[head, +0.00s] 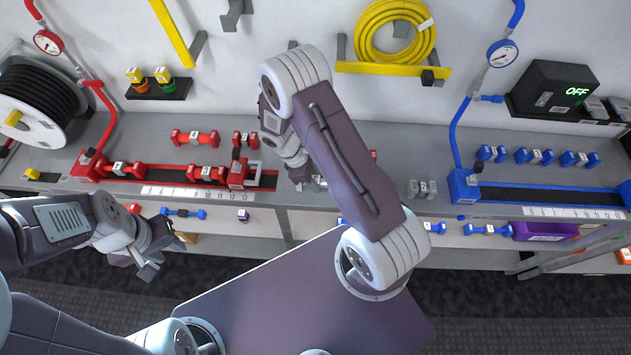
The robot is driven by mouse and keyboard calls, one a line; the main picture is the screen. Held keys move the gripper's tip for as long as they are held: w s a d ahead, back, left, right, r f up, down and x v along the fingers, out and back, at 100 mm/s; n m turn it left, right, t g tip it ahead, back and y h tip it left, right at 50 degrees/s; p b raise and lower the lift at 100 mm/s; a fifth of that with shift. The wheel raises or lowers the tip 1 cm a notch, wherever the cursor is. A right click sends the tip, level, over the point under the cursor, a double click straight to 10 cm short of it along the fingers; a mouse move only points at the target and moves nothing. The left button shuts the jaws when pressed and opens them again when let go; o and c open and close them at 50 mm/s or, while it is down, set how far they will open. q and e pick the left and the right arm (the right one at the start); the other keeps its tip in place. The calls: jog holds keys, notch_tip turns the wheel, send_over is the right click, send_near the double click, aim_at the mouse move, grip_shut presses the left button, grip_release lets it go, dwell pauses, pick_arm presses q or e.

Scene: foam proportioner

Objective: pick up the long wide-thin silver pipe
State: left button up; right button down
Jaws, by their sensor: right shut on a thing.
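My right gripper (300,178) is at the bench edge in the middle, mostly hidden behind my own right arm. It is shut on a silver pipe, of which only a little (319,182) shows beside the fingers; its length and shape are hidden. Other short silver pipe pieces (422,188) stand on the bench to the right of my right arm. My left gripper (160,260) hangs in front of the bench at the left, its fingers apart and empty.
The grey bench (350,135) carries red fittings (195,138) at left and blue fittings (535,156) at right. A lower shelf (262,222) holds blue fittings and a purple block (540,231). A hose reel (40,100) stands at far left. Bare bench lies behind the fittings.

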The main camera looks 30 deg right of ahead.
aim_at(318, 179)
notch_tip(318, 179, up, 3)
jog(key=shift+w, duration=0.1)
jog(key=s+r+p, duration=0.1)
jog(key=s+r, duration=1.4)
jog(key=s, duration=0.1)
jog(key=shift+a+p, duration=0.4)
jog(key=shift+r, duration=0.1)
